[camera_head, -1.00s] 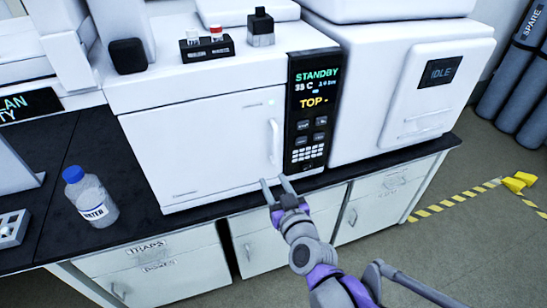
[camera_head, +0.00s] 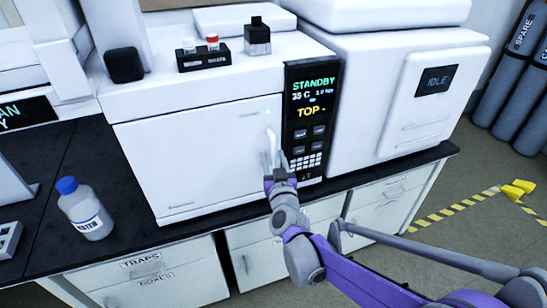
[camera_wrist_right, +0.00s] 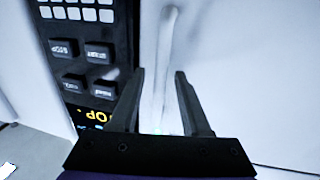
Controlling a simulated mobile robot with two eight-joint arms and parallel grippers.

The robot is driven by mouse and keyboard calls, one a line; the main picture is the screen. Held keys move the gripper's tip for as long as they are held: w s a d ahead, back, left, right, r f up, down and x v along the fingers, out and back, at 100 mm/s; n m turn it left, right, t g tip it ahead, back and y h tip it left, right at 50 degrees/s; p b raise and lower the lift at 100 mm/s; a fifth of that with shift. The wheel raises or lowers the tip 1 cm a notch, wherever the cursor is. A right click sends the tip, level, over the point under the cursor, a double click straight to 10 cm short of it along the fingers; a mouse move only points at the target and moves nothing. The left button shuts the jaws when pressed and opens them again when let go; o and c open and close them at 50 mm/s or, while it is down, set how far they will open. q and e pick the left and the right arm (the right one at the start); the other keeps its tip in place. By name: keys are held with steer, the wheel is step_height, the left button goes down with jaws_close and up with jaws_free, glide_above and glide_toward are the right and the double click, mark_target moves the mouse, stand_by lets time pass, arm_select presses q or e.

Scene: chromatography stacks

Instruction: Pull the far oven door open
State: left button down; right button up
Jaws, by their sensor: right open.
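The white oven door (camera_head: 205,155) is shut on the front of the oven, with a vertical white handle (camera_head: 272,148) near its right edge. My right gripper (camera_head: 275,163) is at the lower part of the handle. In the right wrist view my gripper (camera_wrist_right: 160,90) is open, with its two dark fingers on either side of the handle (camera_wrist_right: 160,65). I cannot tell whether a finger touches the handle. My left gripper is not in view.
A control panel (camera_head: 310,120) reading STANDBY is right of the door. A water bottle (camera_head: 84,208) stands on the black bench at left. A vial rack (camera_head: 204,57) and a small dark-capped bottle (camera_head: 257,38) sit on the oven. A white IDLE unit (camera_head: 410,100) stands at right.

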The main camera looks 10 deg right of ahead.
steer(key=shift+w, duration=0.2)
steer(key=shift+c, duration=0.2)
jaws_close()
stand_by(1.2)
